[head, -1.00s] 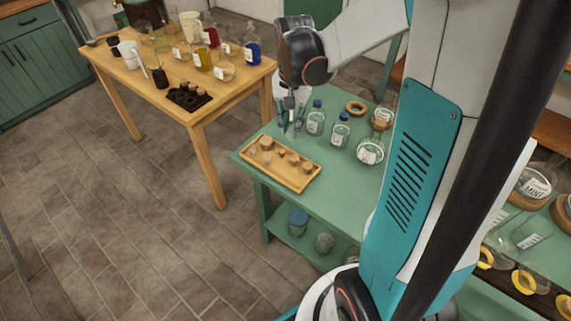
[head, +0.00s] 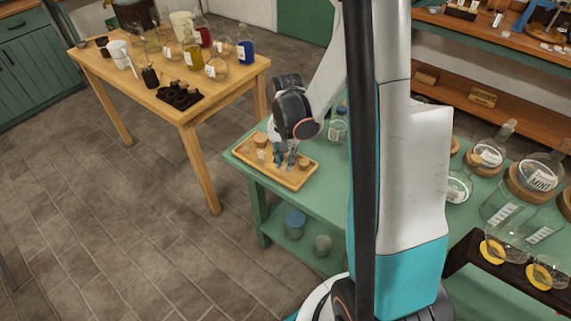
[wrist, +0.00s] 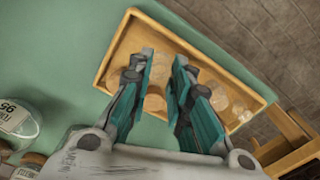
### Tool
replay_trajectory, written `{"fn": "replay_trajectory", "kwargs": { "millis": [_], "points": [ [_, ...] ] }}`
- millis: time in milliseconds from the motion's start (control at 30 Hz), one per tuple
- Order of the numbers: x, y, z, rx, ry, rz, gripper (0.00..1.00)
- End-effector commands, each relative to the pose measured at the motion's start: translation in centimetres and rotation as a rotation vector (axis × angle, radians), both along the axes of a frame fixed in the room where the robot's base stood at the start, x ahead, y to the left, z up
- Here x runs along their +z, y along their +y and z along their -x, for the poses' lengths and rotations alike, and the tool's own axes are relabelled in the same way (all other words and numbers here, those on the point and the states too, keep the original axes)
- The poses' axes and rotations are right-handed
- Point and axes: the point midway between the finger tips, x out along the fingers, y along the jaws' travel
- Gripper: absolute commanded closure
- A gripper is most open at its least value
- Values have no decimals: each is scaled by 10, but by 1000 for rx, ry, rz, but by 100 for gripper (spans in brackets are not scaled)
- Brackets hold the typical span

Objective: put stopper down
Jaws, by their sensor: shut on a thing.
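The wooden tray (head: 263,171) lies on the green table (head: 335,195) and holds several cork and clear stoppers. A cork (head: 260,141) stands near its left end and another cork (head: 303,162) near its right end. My gripper (head: 284,163) is low over the middle of the tray, pointing down. In the wrist view its two teal fingers (wrist: 164,62) are a short way apart over the tray (wrist: 112,48). The gripper is shut on a stopper, mostly hidden between the fingers. I cannot tell whether that stopper touches the tray floor.
A glass bottle (head: 337,127) stands close behind my gripper. Labelled flasks (head: 487,156) and jars stand further right on the green table. A wooden table (head: 215,105) with bottles and a dark rack (head: 181,96) stands at the back left. Jars (head: 295,222) stand on the lower shelf.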

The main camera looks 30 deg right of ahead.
Motion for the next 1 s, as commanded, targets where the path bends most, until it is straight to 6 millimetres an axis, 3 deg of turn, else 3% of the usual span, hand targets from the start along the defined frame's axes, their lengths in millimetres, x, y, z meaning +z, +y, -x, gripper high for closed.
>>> {"fn": "replay_trajectory", "kwargs": {
  "millis": [100,500,533,600,1000],
  "points": [
    [-16,0,0,0,0,0,100],
    [-20,0,0,0,0,0,100],
    [-19,0,0,0,0,0,75],
    [-19,0,0,0,0,0,62],
    [-15,0,0,0,0,0,62]
  ]
}}
